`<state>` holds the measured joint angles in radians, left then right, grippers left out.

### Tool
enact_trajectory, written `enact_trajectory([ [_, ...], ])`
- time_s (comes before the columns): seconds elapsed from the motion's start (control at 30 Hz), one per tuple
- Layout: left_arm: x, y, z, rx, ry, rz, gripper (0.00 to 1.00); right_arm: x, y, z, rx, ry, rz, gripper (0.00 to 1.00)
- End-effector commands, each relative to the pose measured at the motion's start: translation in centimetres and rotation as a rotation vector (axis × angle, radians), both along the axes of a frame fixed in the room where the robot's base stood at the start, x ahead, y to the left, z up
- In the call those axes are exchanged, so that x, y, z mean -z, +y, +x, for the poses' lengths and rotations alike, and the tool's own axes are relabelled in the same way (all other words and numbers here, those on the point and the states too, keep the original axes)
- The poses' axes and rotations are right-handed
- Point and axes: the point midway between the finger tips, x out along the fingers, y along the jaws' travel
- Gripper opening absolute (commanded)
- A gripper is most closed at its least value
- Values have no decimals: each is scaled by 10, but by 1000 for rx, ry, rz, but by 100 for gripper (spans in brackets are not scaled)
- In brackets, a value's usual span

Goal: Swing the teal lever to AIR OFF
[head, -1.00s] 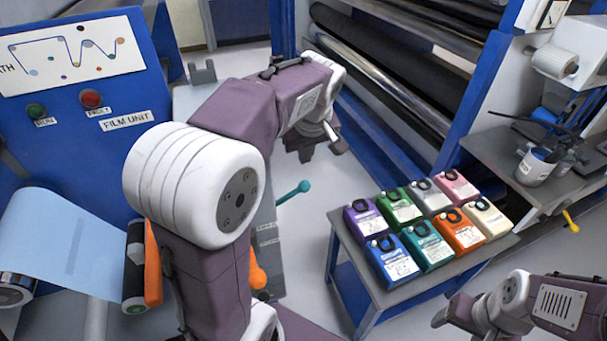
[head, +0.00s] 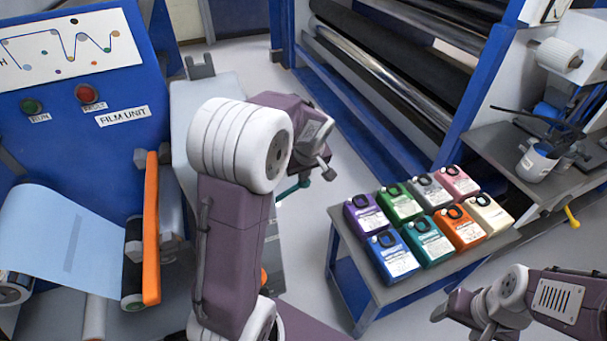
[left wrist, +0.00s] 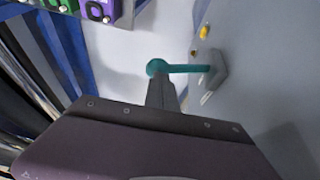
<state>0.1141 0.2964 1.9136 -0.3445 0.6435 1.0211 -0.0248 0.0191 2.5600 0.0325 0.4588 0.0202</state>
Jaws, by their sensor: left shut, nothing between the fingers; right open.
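The teal lever (head: 292,188) sticks out from the side of the grey machine body in the head view, partly hidden by my left arm. In the left wrist view its rod (left wrist: 188,69) runs from a grey mount on the right to a round knob (left wrist: 157,68). My left gripper (head: 326,172) is shut and empty, close to the knob. Its fingers (left wrist: 162,88) overlap the knob's lower edge in the wrist view; I cannot tell if they touch. My right gripper (head: 442,309) is open at the lower right, away from the lever. No AIR OFF marking is readable.
A small table (head: 365,292) with several coloured canisters stands right of the lever. The blue film unit (head: 60,140) with an orange handle (head: 151,230) is at the left. Large rollers (head: 385,85) stand behind. Pale floor lies between the lever and the table.

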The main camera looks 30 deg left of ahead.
Motion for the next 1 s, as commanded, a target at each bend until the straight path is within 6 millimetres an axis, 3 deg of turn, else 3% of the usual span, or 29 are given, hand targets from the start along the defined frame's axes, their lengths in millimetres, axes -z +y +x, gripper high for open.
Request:
enact_trajectory([
  [0.47, 3, -1, 2, 1, 9, 6, 0, 0, 0, 0, 0, 0, 0, 68],
  [1.0, 23, -12, 14, 4, 143, 121, 0, 1, 0, 0, 0, 0, 0, 68],
])
